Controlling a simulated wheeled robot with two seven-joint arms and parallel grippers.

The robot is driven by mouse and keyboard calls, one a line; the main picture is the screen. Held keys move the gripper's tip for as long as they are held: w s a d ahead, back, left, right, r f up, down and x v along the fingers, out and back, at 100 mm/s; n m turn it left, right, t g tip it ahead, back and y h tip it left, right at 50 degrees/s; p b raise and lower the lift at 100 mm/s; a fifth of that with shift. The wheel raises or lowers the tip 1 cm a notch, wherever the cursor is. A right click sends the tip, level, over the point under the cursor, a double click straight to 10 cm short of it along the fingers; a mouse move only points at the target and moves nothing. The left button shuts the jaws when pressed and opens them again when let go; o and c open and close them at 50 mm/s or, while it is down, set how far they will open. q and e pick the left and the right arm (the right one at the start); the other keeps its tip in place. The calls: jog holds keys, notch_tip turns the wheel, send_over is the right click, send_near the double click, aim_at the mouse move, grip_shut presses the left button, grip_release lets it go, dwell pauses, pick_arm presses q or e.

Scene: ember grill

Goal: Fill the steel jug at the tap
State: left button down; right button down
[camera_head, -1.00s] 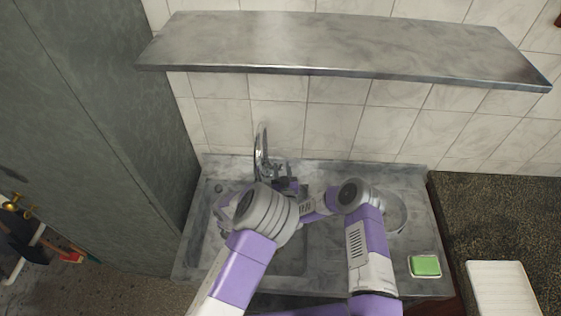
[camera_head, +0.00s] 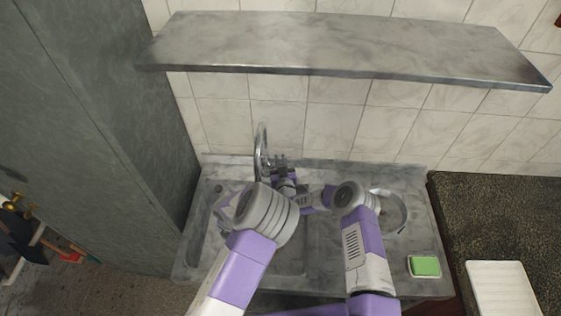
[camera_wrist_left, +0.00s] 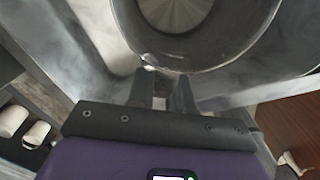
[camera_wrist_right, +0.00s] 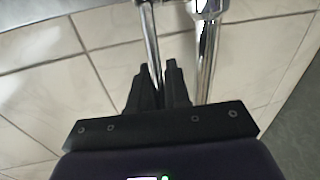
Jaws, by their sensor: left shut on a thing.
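The steel jug (camera_wrist_left: 215,60) fills the top of the left wrist view, and its round open mouth and inside show. My left gripper (camera_wrist_left: 160,82) is shut on the jug at its near side; the exact part gripped is hard to make out. In the head view my left wrist hides the jug. The chrome tap (camera_head: 261,150) rises at the back of the sink. My right gripper (camera_head: 281,165) is just right of the tap, with its fingers close together. In the right wrist view a thin chrome rod (camera_wrist_right: 152,38) runs at the fingertips beside the thicker tap pipe (camera_wrist_right: 207,45); contact is unclear.
The metal sink unit (camera_head: 325,270) lies under both arms. A steel shelf (camera_head: 340,48) hangs above it on the tiled wall. A green sponge (camera_head: 426,266) lies at the front right. A tall grey cabinet (camera_head: 95,120) stands at left, and a dark counter (camera_head: 505,220) at right.

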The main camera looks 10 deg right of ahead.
dwell(0.3)
jog(key=shift+w+d+r+g, duration=0.1)
jog(key=shift+w+r+g, duration=0.1)
jog(key=shift+w+g, duration=0.25)
jog(key=shift+w+d+r+g, duration=0.15)
jog(key=shift+w+g, duration=0.2)
jog(key=shift+g, duration=0.2)
jog(key=shift+w+d+f+m+g, duration=0.1)
jog(key=shift+w+m+g, duration=0.1)
jog(key=shift+w+g, duration=0.5)
jog(key=shift+w+d+m+g, duration=0.1)
jog(key=shift+w+m+g, duration=0.2)
jog(key=shift+g, duration=0.6)
jog(key=c, duration=1.2)
grip_release()
jog(key=shift+s, duration=0.1)
jog(key=v, duration=1.1)
jog(key=shift+s+d, duration=0.1)
jog(key=shift+s, duration=0.25)
